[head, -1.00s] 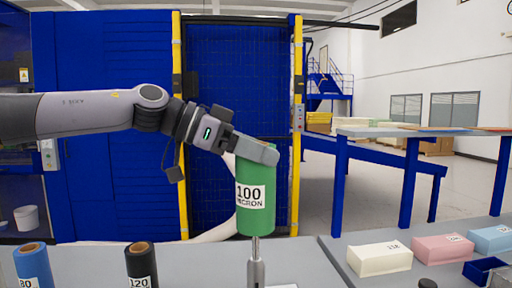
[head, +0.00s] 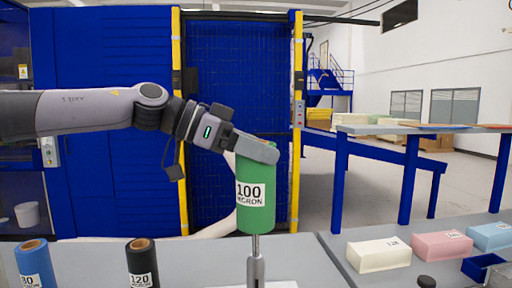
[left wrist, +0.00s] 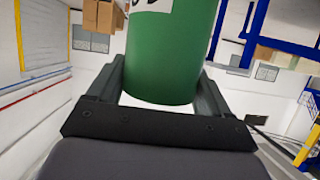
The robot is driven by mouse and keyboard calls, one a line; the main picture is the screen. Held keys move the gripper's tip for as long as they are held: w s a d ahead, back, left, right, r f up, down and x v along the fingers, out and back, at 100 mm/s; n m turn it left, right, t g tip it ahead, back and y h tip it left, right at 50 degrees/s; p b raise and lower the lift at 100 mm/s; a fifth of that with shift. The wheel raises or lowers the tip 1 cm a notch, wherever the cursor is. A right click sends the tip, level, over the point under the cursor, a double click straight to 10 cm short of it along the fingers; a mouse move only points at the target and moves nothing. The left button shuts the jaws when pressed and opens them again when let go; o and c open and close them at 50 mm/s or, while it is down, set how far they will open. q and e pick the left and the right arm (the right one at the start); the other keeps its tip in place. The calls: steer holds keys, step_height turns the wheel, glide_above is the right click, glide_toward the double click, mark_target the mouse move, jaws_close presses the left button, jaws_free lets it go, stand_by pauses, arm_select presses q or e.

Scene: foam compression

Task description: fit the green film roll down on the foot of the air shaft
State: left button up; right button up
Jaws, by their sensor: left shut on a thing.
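The green film roll (head: 256,207) with a "100 micron" label is upright in the head view. My left gripper (head: 268,152) is shut on its upper part. In the left wrist view the roll (left wrist: 170,60) stands between the two fingers (left wrist: 165,90). The air shaft (head: 256,262) is a slim metal post rising from the table below the roll. Its thin upper rod meets the roll's lower end, and the roll is above the wider foot. Whether the rod runs inside the roll is hidden. My right gripper is not in view.
A blue roll (head: 35,264) and a black roll (head: 141,264) stand at the table's front left. Cream (head: 379,255), pink (head: 441,246) and light blue (head: 490,236) blocks lie at the right, near a dark blue tray (head: 482,266). The table around the shaft is clear.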

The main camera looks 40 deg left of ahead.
mark_target(256, 171)
arm_select(q)
steer(key=shift+f+b, duration=1.1)
steer(key=shift+f, duration=1)
